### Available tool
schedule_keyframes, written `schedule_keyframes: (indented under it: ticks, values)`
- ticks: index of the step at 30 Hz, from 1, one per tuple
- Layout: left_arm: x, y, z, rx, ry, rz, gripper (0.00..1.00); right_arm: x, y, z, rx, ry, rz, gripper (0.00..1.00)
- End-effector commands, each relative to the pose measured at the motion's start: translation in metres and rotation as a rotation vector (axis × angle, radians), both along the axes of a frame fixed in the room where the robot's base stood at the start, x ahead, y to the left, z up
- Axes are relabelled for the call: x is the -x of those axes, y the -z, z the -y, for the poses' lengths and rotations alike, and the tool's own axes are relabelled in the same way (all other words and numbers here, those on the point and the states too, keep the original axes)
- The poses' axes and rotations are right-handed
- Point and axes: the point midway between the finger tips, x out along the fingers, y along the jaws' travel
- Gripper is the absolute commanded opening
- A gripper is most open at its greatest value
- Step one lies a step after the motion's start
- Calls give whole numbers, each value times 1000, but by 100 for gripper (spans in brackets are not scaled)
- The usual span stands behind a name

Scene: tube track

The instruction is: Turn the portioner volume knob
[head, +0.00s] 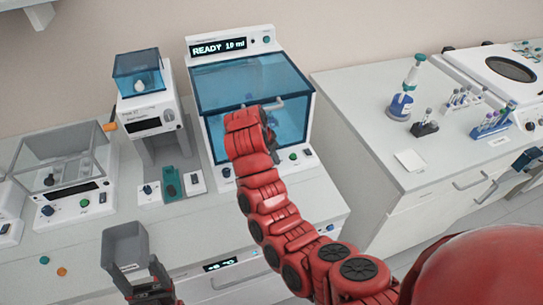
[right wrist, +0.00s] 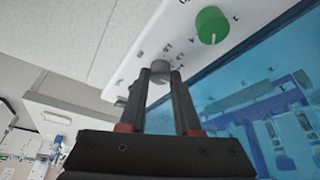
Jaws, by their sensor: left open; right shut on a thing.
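The portioner, a white machine with a blue window (head: 225,92) and a display reading READY 10 ml (head: 218,47), stands at the back centre in the head view. In the right wrist view my right gripper (right wrist: 160,86) is shut on a small grey knob (right wrist: 160,66) on its white panel. Printed marks surround this knob, and a larger green knob (right wrist: 211,25) is beside it. In the head view my right arm hides the grey knob and right fingertips. My left gripper (head: 142,282) is open at the lower left, away from the portioner.
A grey open box (head: 125,243) is just beyond my left gripper; contact is unclear. A white device with a blue hopper (head: 138,70) and a clear-lidded machine (head: 65,160) stand left. The right bench (head: 350,92) holds tube racks and a pipette stand.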

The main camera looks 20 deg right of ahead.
Motion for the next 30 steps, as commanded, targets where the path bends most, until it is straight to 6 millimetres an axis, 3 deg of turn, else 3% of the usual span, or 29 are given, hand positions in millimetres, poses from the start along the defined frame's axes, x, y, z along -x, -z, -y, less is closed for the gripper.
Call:
schedule_keyframes:
  ticks: [7, 8, 13, 23, 30]
  values:
    - [0, 0, 0, 0, 0, 0, 72, 1, 1, 0, -1, -1, -2, 0]
    - [0, 0, 0, 0, 0, 0, 72, 1, 1, 0, -1, -1, -2, 33]
    - [0, 0, 0, 0, 0, 0, 72, 0, 1, 0, -1, -1, -2, 62]
    - [0, -2, 0, 0, 0, 0, 72, 1, -2, -1, -1, -1, -1, 62]
    - [0, -22, 0, 0, 0, 0, 72, 6, -30, -9, -4, -1, 0, 62]
